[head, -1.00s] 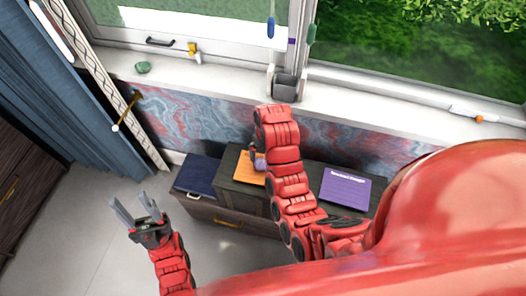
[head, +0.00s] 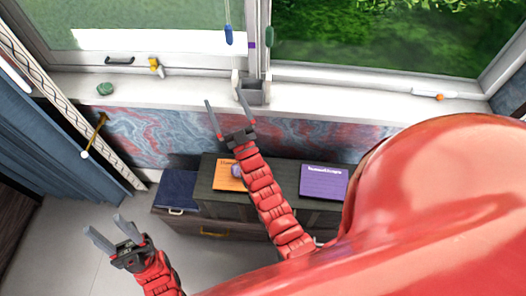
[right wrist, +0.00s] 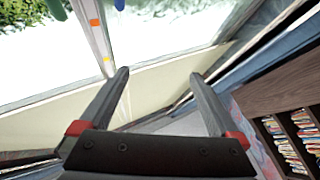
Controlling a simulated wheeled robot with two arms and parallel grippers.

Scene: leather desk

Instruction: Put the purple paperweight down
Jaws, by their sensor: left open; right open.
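The purple paperweight (head: 237,171) rests on the orange card (head: 226,181) on top of the dark cabinet, partly hidden by my right arm. My right gripper (head: 225,98) is open and empty, raised beyond the paperweight and apart from it, its fingers pointing toward the window. In the right wrist view its two fingers (right wrist: 160,74) are spread with nothing between them. My left gripper (head: 103,223) is open and empty, over the floor to the left of the cabinet.
A purple card (head: 324,182) lies on the right of the dark cabinet (head: 285,171). A dark blue book-like item (head: 176,190) is at its left. A white windowsill (head: 330,104) holds a grey holder (head: 252,91) and a green stone (head: 105,88). A blue curtain (head: 45,150) hangs left.

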